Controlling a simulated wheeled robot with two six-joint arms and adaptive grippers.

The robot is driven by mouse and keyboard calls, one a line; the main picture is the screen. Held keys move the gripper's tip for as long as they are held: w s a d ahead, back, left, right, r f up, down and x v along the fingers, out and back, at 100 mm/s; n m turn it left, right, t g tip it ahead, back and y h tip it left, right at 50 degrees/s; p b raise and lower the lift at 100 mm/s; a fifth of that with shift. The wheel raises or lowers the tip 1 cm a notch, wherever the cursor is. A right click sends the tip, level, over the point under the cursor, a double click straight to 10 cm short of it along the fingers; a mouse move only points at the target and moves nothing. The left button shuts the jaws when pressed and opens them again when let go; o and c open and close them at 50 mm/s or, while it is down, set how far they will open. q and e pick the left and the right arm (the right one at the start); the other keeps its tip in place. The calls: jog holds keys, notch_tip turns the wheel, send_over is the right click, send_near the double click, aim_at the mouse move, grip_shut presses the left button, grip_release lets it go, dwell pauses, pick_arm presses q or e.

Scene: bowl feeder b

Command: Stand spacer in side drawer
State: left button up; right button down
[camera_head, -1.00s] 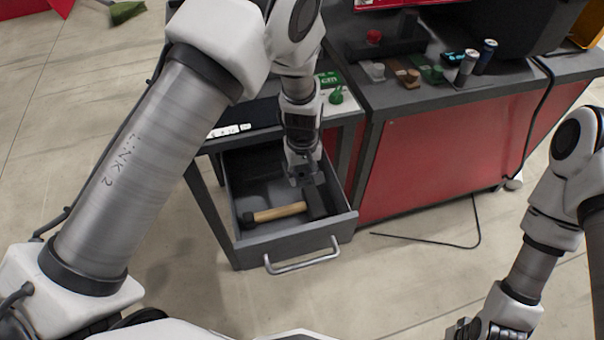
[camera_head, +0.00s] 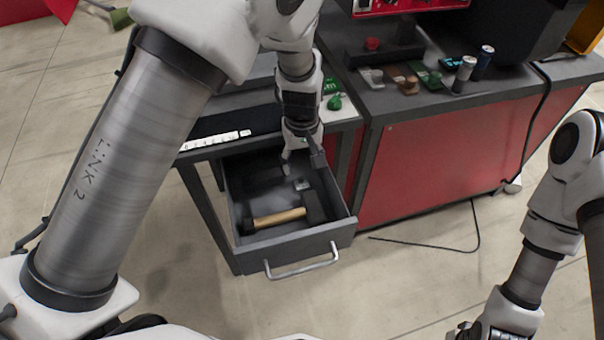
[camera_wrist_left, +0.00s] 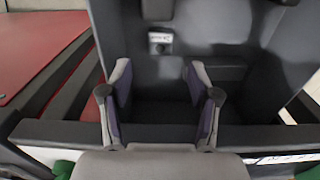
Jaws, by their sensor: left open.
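The side drawer (camera_head: 247,246) is pulled open under the small table. A small light grey piece, which looks like the spacer (camera_head: 302,184), is on the drawer floor behind the hammer (camera_head: 278,217). It also shows in the left wrist view (camera_wrist_left: 160,42), apart from the fingers; whether it stands upright is too small to tell. My left gripper (camera_head: 302,165) is over the back of the drawer. In the left wrist view its fingers (camera_wrist_left: 160,88) are spread with nothing between them. My right gripper (camera_head: 490,330) is at the bottom right, partly cut off.
The wooden-handled hammer lies across the front of the drawer. A red cabinet (camera_head: 440,150) stands directly right, with cans (camera_head: 466,70) and small blocks on its top. A green object (camera_head: 335,102) sits on the small table. A black cable (camera_head: 440,243) lies on the floor.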

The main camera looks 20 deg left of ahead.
pick_arm(q)
notch_tip(320, 180, up, 5)
jog(key=shift+f, duration=0.1)
dwell(1.3)
